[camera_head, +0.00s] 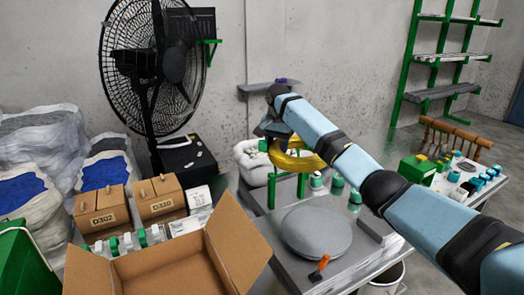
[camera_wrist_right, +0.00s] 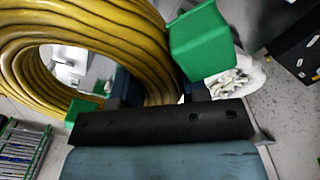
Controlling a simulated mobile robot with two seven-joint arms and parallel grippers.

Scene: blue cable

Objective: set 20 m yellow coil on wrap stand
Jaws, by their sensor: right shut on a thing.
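A thick yellow coil (camera_head: 300,160) is below the end of my right arm in the head view. My right gripper (camera_head: 268,130) is shut on the coil's rim; its fingers are mostly hidden. In the right wrist view the coil (camera_wrist_right: 85,35) fills the upper left, with its strands running between the dark fingers (camera_wrist_right: 160,90). A green block (camera_wrist_right: 200,40) is beside the rim. Green posts (camera_head: 272,188) stand on the table just below the coil in the head view; I cannot tell whether the coil touches them. My left gripper is not in view.
A grey round disc (camera_head: 316,231) and an orange-handled tool (camera_head: 319,268) are on the grey table. Green-lidded jars (camera_head: 337,185) stand behind the disc. An open cardboard box (camera_head: 170,265) is at the front left. A black fan (camera_head: 155,60) stands at the back.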

